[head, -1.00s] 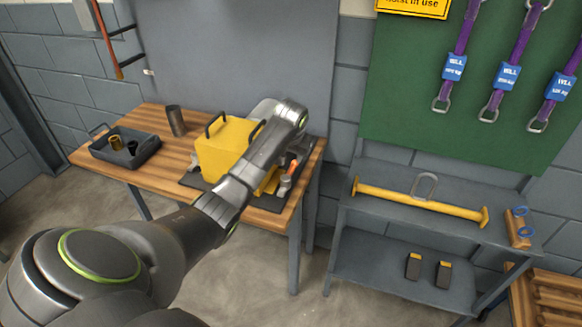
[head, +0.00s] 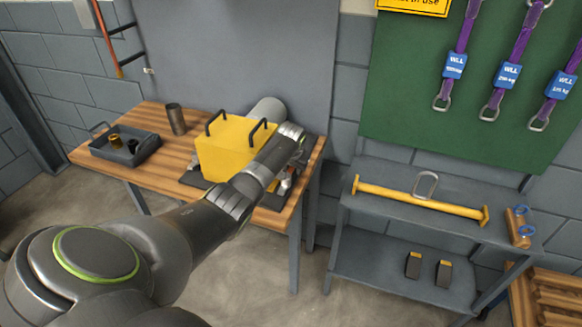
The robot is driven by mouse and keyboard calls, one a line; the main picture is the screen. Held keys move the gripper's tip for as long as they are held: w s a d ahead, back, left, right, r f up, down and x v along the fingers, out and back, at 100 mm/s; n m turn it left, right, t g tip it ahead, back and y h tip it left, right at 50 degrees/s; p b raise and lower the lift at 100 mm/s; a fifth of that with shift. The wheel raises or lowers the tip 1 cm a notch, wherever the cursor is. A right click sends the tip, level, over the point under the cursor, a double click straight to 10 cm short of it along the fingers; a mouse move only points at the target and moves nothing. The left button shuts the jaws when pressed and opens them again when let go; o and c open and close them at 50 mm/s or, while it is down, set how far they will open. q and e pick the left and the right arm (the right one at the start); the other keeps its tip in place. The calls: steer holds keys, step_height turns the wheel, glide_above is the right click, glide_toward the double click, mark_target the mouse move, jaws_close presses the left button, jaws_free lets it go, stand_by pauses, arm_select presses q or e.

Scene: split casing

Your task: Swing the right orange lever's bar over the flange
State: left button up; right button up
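The yellow casing (head: 222,148) with black handles on top stands on a dark mat (head: 192,179) on the wooden bench, and a grey rounded part (head: 266,110) shows behind it. My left arm reaches across the casing's right front. My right gripper is not in view.
A dark tray (head: 152,147) with small parts and a metal cup (head: 175,119) stand on the left of the bench (head: 165,180). A grey shelf (head: 360,216) with a yellow bar (head: 410,198) stands to the right. A wall (head: 320,60) closes the back.

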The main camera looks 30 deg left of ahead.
arm_select(q)
jaws_close()
stand_by(0.4)
